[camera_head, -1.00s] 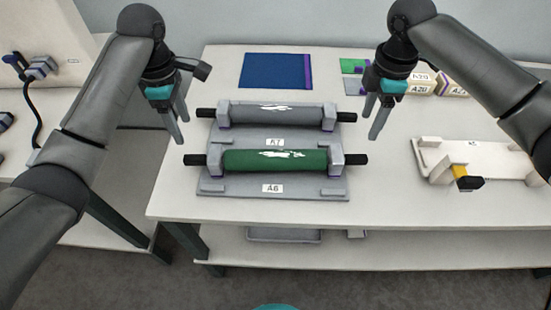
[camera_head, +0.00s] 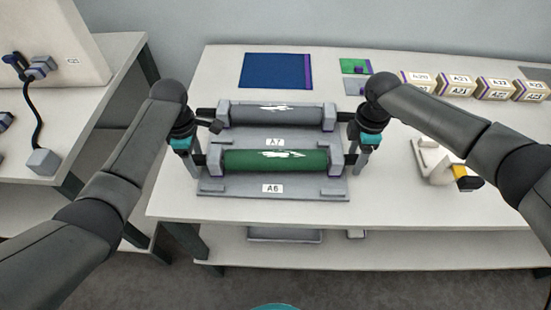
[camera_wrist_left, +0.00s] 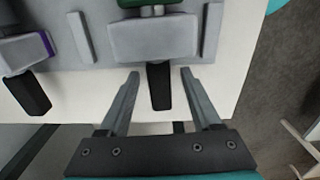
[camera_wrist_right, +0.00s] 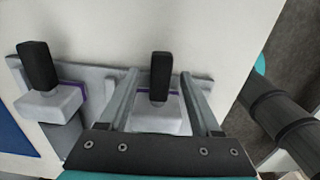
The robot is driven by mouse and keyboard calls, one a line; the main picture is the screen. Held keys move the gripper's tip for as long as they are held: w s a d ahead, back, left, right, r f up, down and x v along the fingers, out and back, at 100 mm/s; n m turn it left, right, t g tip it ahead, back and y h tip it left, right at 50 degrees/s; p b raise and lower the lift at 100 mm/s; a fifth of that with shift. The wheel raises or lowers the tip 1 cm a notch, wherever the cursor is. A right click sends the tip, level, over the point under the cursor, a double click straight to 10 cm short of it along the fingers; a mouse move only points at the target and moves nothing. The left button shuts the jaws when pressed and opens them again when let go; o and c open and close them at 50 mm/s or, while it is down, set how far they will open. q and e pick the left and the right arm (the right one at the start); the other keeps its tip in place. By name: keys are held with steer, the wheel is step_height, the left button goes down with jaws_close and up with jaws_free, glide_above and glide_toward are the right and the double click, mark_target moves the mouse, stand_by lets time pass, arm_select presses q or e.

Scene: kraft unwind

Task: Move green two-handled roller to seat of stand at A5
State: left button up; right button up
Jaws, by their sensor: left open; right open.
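The green roller (camera_head: 275,160) lies level in the seats of the grey stand labelled A6 (camera_head: 236,190), with a black handle out at each end. My left gripper (camera_head: 196,166) is open at its left end. In the left wrist view the left handle (camera_wrist_left: 159,88) lies between the open fingers (camera_wrist_left: 159,80), apart from both. My right gripper (camera_head: 362,168) is open at its right end. In the right wrist view the right handle (camera_wrist_right: 160,76) lies between the open fingers (camera_wrist_right: 160,80). No stand labelled A5 can be read for sure.
A grey roller (camera_head: 270,115) sits in stand A7 (camera_head: 300,142) just behind the green one. A pale stand (camera_head: 430,155) with a yellow and black part (camera_head: 466,179) is at the right, partly behind my right arm. Labelled boxes (camera_head: 456,84) and a blue panel (camera_head: 272,70) lie at the back.

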arm_select(q)
steer(key=shift+f, duration=0.15)
arm_select(e)
steer(key=shift+f, duration=0.2)
arm_select(q)
steer(key=c, duration=1)
arm_select(e)
steer(key=c, duration=1)
arm_select(q)
jaws_close()
arm_select(e)
jaws_close()
arm_select(q)
steer(key=shift+w, duration=0.1)
arm_select(e)
steer(key=shift+r, duration=0.15)
